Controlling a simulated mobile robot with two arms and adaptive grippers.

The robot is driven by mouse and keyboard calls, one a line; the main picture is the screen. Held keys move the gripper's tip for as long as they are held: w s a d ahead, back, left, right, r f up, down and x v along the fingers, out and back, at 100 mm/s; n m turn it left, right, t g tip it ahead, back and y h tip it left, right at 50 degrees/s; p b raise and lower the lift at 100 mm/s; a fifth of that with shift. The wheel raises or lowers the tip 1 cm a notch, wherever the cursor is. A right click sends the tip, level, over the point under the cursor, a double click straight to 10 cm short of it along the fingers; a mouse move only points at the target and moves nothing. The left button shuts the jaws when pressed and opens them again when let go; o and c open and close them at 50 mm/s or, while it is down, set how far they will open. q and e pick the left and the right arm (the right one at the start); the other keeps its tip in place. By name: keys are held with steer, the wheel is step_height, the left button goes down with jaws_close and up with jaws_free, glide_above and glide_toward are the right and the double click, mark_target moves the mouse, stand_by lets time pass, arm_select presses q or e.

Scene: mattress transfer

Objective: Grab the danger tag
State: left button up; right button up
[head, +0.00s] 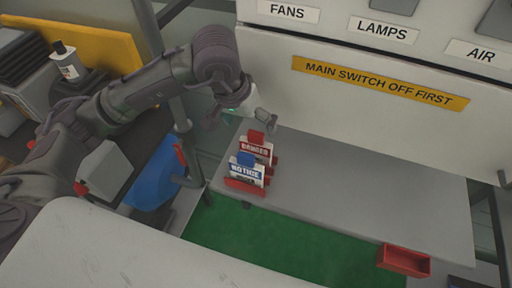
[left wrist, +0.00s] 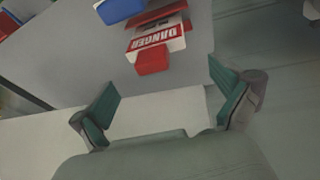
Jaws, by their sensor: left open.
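The danger tag (head: 256,150) is a white and red card with a red block on top. It stands upright in a red holder on the grey shelf, behind the notice tag (head: 246,171), which has a blue top. In the left wrist view the danger tag (left wrist: 158,40) is upside down, its red top (left wrist: 152,60) toward my fingers. My left gripper (head: 257,116) is above and behind the tag in the head view. Its green-padded fingers (left wrist: 166,104) are wide apart and empty, short of the tag. My right gripper is not in view.
The grey shelf (head: 370,190) is mostly bare to the right of the tags. An empty red tray (head: 404,261) sits near its front right. A white panel with a yellow sign (head: 378,82) rises behind. A metal post (head: 180,110) stands to the left.

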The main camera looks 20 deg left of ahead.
mark_target(253, 132)
arm_select(q)
steer(key=shift+w+d+f, duration=0.1)
steer(key=shift+f, duration=0.45)
steer(key=p+x, duration=0.1)
steer(key=x, duration=0.1)
steer(key=p+x, duration=0.1)
steer(key=x, duration=0.1)
steer(key=shift+d+f+p, duration=0.15)
steer(key=shift+f+p, duration=0.1)
steer(key=shift+p, duration=0.1)
steer(key=shift+f, duration=0.3)
steer(key=c, duration=1)
steer(key=shift+o, duration=0.2)
steer(key=shift+r, duration=0.15)
